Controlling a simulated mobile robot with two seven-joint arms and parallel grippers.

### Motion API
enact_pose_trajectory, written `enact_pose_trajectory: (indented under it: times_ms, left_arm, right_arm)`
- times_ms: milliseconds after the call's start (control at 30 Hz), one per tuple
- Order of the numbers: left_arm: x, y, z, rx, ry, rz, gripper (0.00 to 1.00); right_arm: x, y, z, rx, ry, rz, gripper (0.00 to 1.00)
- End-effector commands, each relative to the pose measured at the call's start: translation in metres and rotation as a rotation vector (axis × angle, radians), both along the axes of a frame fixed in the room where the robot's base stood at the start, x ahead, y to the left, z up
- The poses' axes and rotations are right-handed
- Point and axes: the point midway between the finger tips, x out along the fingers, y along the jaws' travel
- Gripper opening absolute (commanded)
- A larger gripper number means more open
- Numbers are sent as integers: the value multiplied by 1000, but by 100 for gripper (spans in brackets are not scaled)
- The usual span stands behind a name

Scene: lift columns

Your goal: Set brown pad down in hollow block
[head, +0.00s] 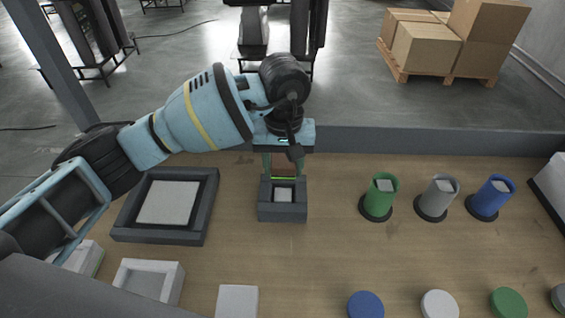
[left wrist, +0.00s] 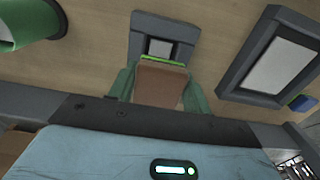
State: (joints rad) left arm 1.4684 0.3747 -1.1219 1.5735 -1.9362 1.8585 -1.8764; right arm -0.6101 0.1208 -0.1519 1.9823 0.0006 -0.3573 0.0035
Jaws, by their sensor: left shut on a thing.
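The hollow block (head: 283,213) is a small dark grey block with a square opening and a pale floor, on the wooden table near the middle of the head view. It also shows in the left wrist view (left wrist: 165,21). My left gripper (head: 283,168) is shut on the brown pad (left wrist: 161,86), which shows between its green fingers in the left wrist view. A bright green strip lies along the pad's far edge. The gripper points down at the block's back edge. The opening looks empty; the pad's height above the block is hard to tell. My right gripper is out of view.
A larger dark frame (head: 210,200) with a pale panel stands left of the block. Green (head: 378,203), grey (head: 435,205) and blue (head: 489,203) cups stand to the right. Coloured discs, a pale tray (head: 174,283) and a pale block (head: 237,302) line the front. Table between is clear.

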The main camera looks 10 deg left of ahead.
Motion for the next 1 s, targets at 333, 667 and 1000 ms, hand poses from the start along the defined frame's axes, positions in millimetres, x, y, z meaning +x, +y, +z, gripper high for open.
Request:
enact_pose_trajectory:
  times_ms: [333, 667, 1000]
  left_arm:
    - [0, 0, -8, 0, 1, 0, 26]
    - [-1, 0, -33, -1, 4, -1, 26]
    - [0, 0, -58, 2, 2, 0, 26]
  right_arm:
    - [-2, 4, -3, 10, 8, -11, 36]
    - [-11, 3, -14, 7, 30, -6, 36]
    - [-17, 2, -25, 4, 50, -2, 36]
